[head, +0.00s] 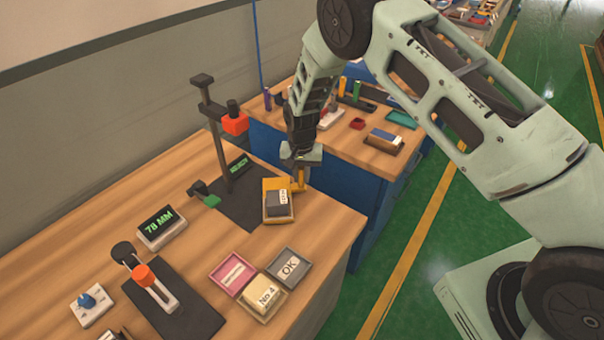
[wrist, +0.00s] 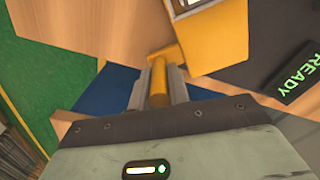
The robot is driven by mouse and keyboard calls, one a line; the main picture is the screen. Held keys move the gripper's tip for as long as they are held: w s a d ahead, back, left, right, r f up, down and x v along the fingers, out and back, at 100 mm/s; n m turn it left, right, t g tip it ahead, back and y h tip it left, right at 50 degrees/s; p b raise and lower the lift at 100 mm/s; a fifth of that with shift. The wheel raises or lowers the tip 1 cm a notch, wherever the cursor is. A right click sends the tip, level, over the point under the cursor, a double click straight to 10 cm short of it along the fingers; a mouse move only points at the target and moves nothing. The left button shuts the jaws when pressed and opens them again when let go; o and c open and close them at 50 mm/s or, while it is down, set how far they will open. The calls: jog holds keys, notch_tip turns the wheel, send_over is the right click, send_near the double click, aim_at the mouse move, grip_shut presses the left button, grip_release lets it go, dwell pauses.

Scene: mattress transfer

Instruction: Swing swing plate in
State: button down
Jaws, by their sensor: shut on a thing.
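The yellow swing plate (head: 273,184) is at the right edge of the far station on the near bench, partly over the dark mat (head: 243,207). A grey block with a white label (head: 278,203) sits on it. The plate's upright yellow handle (head: 301,181) is at its right side. My gripper (head: 300,166) is above the handle with its fingers closed around it. In the wrist view the handle (wrist: 158,88) is between my two fingers (wrist: 159,94), and the plate (wrist: 218,35) is beyond it.
A black stand with a red-orange head (head: 235,122) rises from the mat. A green-lettered READY display (wrist: 297,73) lies beside the plate. Pink (head: 232,272), yellow (head: 263,297) and grey (head: 289,266) trays are nearer. A blue-sided bench (head: 345,205) adjoins at right.

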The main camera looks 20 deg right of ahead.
aim_at(289, 196)
jog(key=shift+s+a+m+b, duration=0.35)
jog(key=shift+s+a+m, duration=0.25)
jog(key=shift+m, duration=0.45)
jog(key=shift+s+a+m+b, duration=0.35)
jog(key=shift+s+a+m, duration=0.2)
jog(key=shift+m, duration=0.5)
jog(key=shift+s+a+m, duration=0.3)
jog(key=shift+a+m, duration=0.3)
jog(key=shift+m, duration=0.45)
jog(key=shift+s+a+m, duration=0.3)
jog(key=shift+a+m, duration=0.3)
jog(key=shift+m, duration=0.45)
jog(key=shift+a, duration=0.1)
jog(key=c, duration=1.3)
grip_release()
jog(key=shift+b, duration=0.3)
jog(key=shift+r+b, duration=0.85)
jog(key=shift+r, duration=2.95)
